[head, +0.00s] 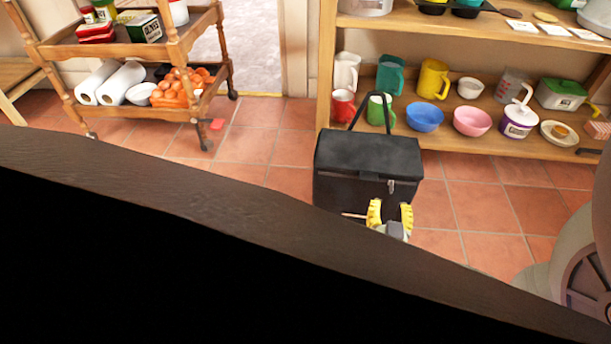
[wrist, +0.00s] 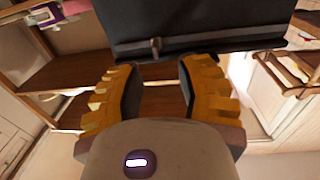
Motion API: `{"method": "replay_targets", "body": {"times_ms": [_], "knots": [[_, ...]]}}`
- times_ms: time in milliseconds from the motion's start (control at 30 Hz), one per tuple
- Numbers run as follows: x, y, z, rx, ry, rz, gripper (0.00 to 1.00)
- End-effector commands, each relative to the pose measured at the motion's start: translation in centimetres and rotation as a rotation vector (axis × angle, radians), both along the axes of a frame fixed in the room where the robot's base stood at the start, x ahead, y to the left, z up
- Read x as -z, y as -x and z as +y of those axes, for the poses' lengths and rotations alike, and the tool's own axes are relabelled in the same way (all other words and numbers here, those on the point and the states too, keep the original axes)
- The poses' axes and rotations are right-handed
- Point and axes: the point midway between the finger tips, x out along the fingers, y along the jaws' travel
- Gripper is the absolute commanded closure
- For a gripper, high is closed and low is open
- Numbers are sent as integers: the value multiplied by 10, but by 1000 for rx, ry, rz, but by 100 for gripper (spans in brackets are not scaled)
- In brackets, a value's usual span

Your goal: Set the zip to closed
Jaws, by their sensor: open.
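A black bag (head: 368,160) with a raised loop handle (head: 370,100) stands upright beyond the dark wooden edge, which hides its base. Its lid lies flat on top. A small metallic zip pull (head: 391,186) shows on its front, toward the right side. In the wrist view the bag (wrist: 200,22) fills the top, with the pull (wrist: 156,46) on a dark horizontal band. I cannot tell how far the zip is closed. My gripper (head: 391,205) has yellow ribbed fingers spread apart, empty, just in front of the bag. In the wrist view the open fingers (wrist: 160,72) point at the pull, seemingly apart from it.
A dark wooden edge (head: 200,202) crosses the foreground. A wooden shelf (head: 450,139) with mugs and bowls stands behind the bag. A wooden trolley (head: 110,48) stands at the left. Tiled floor (head: 260,145) is open between them.

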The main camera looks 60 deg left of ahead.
Motion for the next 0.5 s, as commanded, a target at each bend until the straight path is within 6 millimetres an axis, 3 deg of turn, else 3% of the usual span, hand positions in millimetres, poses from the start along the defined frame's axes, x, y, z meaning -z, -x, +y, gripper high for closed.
{"method": "replay_targets", "body": {"times_ms": [300, 500], "knots": [[1, 35, -34, 3, 1, 2, 64], [0, 44, -41, 2, -3, -1, 64]]}}
